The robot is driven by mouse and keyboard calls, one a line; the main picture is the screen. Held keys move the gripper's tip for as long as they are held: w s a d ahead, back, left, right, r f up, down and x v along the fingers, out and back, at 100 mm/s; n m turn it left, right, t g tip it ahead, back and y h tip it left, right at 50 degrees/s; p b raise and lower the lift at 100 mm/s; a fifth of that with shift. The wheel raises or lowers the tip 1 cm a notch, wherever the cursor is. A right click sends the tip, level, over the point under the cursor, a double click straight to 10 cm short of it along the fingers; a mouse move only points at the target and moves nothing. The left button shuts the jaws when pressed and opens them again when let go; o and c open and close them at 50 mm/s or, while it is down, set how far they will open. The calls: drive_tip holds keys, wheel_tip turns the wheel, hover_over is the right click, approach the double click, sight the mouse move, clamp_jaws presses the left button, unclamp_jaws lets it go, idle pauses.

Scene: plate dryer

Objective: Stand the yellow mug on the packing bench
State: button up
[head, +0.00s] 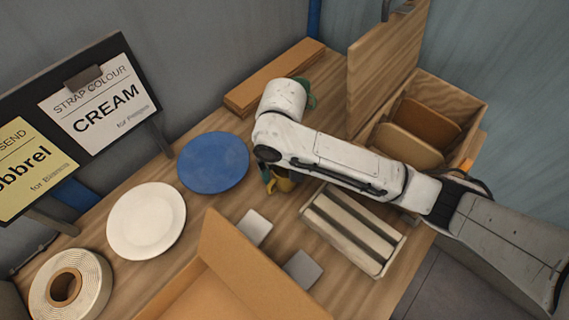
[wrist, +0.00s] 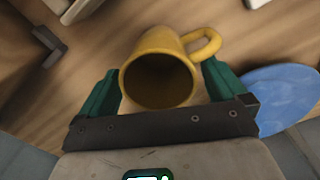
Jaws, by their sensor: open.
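The yellow mug (head: 283,184) is on the wooden packing bench (head: 206,205), just right of the blue plate and largely hidden by my arm in the head view. In the wrist view the mug (wrist: 160,72) has its open mouth towards the camera and its handle at the upper right. It looks upright, but its base is hidden. My gripper (wrist: 161,88) is open, with one green finger on each side of the mug. The right finger is close to the handle. I cannot tell whether either finger touches the mug.
A blue plate (head: 213,162) and a white plate (head: 147,220) lie left of the mug. A slatted rack (head: 352,230) is to its right. An open cardboard box (head: 240,270) is in front. A wooden crate (head: 455,97) holds brown boards. A tape roll (head: 88,270) lies at far left.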

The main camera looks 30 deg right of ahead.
drive_tip(key=shift+r, duration=0.1)
wheel_tip(320, 180, up, 12)
drive_tip(key=p, duration=0.2)
drive_tip(key=shift+a+p, duration=0.15)
drive_tip(key=shift+p, duration=0.25)
